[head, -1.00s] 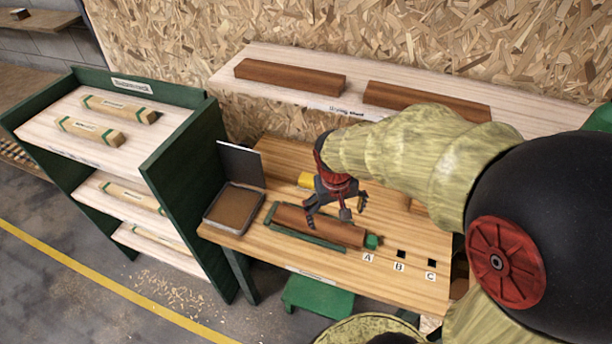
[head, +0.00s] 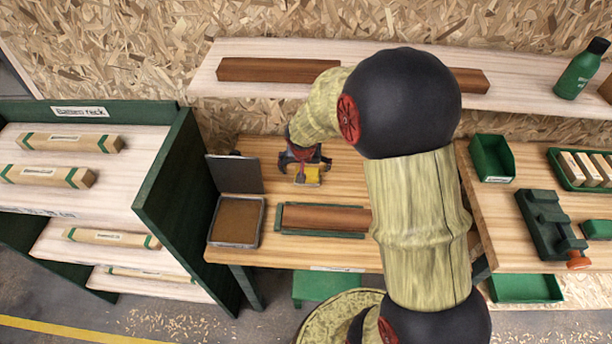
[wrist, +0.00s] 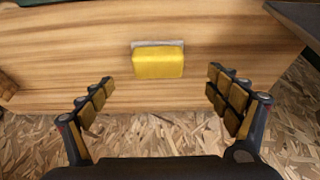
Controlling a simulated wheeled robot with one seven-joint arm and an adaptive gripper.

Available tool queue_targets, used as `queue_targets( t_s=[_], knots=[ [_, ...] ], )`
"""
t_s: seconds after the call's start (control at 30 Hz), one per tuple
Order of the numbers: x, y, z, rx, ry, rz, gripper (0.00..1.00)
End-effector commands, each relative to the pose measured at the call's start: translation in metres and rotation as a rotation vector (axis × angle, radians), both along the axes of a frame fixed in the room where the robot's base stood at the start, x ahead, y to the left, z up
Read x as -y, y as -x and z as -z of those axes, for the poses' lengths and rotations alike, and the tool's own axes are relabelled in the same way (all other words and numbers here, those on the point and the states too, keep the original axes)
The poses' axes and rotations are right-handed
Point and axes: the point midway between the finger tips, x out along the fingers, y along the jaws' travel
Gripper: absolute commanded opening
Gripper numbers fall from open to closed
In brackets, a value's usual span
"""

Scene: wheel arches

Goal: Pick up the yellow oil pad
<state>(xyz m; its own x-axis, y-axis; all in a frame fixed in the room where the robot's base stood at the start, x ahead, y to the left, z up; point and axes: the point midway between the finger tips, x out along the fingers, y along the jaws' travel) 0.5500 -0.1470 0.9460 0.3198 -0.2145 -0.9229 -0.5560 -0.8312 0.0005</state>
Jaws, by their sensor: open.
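The yellow oil pad (head: 312,175) lies on the wooden bench at the back, behind the brown wood piece in the green holder. In the wrist view the yellow oil pad (wrist: 158,63) is a small block with a pale grey edge along its upper side. My gripper (head: 305,172) is right at the pad in the head view. In the wrist view my gripper (wrist: 160,92) is open, one finger on each side, with the pad centred ahead between them. No finger touches the pad in that view.
An open-lidded tray (head: 236,222) stands left on the bench (head: 295,250). The brown wood piece (head: 325,219) lies in a green holder in front. A shelf (head: 400,95) with brown boards hangs above. A green vise (head: 548,226) stands on the right bench.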

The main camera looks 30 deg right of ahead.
Motion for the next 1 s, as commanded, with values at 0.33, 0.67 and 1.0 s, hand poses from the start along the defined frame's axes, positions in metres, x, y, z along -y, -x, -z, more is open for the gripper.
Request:
queue_targets(
  t_s=[0.33,0.67,1.0],
  knots=[
    [0.007,-0.008,0.029,-0.003,-0.001,0.004,0.89],
    [0.019,-0.022,0.068,-0.002,-0.002,0.005,0.89],
    [0.02,-0.023,0.07,-0.001,-0.002,0.004,0.85]
  ],
)
